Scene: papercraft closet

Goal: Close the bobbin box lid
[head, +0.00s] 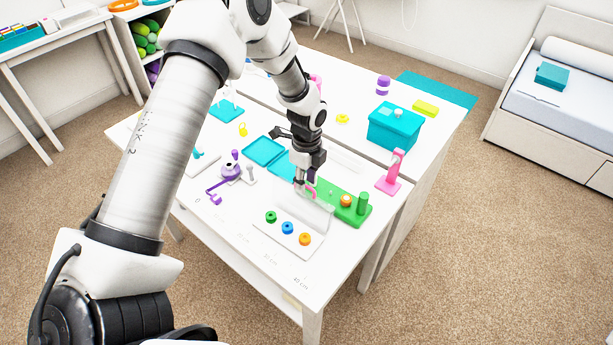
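The bobbin box (268,229) is a low white tray near the front of the table. Green (271,217), blue (288,227) and orange (305,239) bobbins sit in it in a row. Its lid (312,213) looks like a pale, translucent panel standing raised along the box's far edge, so the box is open. My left gripper (302,189) points down just behind the raised lid, close to its upper edge. I cannot tell whether they touch. The fingertips are small and partly hidden, so their opening is unclear. My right gripper is not in view.
A green board (350,212) with an orange piece and a green post stands right of the gripper. A pink stand (389,178) is farther right. A teal tray (264,151) lies behind. A purple holder (230,171) is left. The table front beside the ruler marks is clear.

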